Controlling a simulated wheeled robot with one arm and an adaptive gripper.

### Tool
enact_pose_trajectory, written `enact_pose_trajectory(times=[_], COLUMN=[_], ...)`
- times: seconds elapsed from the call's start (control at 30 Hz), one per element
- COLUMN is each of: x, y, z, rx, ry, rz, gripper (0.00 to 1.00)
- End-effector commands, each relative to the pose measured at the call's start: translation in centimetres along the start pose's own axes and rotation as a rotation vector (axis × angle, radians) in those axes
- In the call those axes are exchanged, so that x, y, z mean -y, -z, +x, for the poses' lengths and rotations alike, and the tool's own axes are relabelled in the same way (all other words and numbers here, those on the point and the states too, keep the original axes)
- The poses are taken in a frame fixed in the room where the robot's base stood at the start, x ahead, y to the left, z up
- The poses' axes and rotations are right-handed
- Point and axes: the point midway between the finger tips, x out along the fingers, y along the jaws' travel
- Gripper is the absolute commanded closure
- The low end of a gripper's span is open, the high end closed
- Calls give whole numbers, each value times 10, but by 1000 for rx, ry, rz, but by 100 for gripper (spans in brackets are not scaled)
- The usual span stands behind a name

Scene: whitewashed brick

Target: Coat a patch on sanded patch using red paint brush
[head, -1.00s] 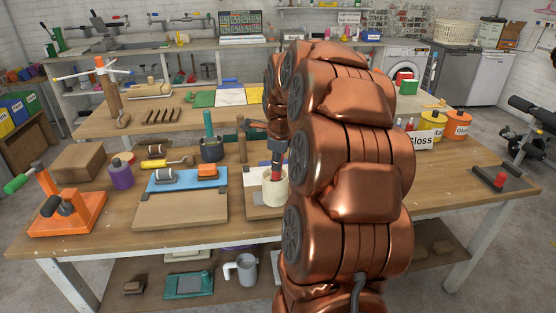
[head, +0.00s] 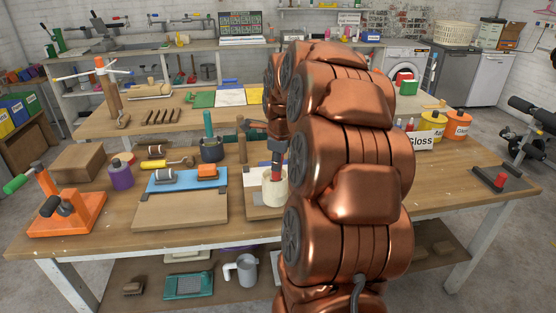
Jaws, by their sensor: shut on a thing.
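My gripper (head: 277,148) points down over the workbench, partly hidden by my own arm. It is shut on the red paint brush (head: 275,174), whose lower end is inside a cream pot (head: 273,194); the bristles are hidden. The pot stands on a small board (head: 255,212) near the bench's front edge, its right side hidden behind my arm. A wooden board (head: 181,210) with a blue strip along its back lies to the left of the pot. I cannot tell for certain which surface is the sanded patch.
A dark cup with a teal-handled tool (head: 211,149), a yellow-handled roller (head: 180,162), a purple bottle (head: 121,174) and an orange stand (head: 67,208) are on the left. Yellow and orange tins (head: 457,126) stand back right. The bench's right front is mostly clear.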

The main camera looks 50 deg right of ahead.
Motion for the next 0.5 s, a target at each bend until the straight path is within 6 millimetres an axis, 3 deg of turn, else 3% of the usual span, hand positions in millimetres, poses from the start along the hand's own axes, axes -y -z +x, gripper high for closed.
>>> enact_pose_trajectory(times=[0.17, 0.5], x=[0, 8], y=[0, -3], z=[0, -20], rx=[-2, 1], ry=[-4, 3], rz=[0, 1], gripper=[100, 100])
